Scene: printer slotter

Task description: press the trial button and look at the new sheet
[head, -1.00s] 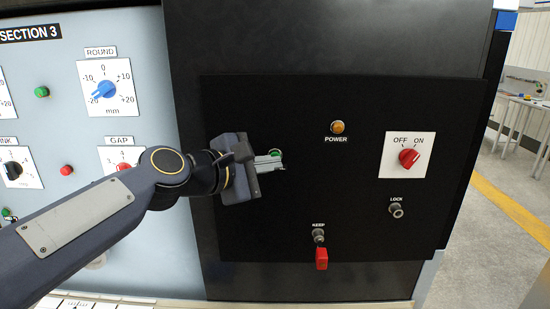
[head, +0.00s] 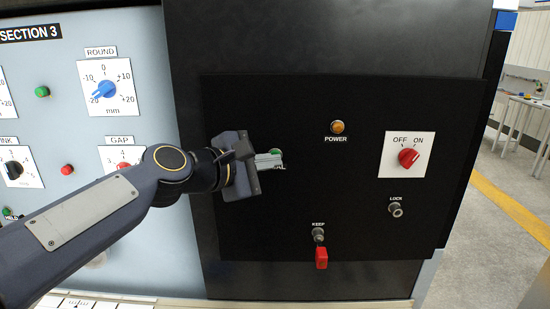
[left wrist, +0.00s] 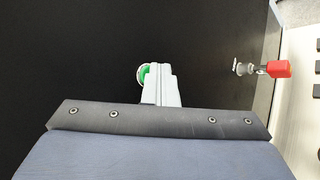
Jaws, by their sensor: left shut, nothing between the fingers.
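The green trial button (head: 278,154) is on the black panel, partly hidden behind my left gripper's fingers. Only the end of its label shows below it. My left gripper (head: 272,161) is shut and empty, with its fingertips at the button. In the left wrist view the green button (left wrist: 145,74) shows just left of the shut fingertips (left wrist: 160,68). I cannot tell whether the tips touch it. No sheet is in view. My right gripper is not in view.
The black panel (head: 300,220) also carries an amber power lamp (head: 337,127), a red OFF/ON switch (head: 409,157), a lock (head: 396,209) and a keep switch with a red key tag (head: 321,257). A grey panel with dials (head: 106,89) stands at left. Open floor lies at right.

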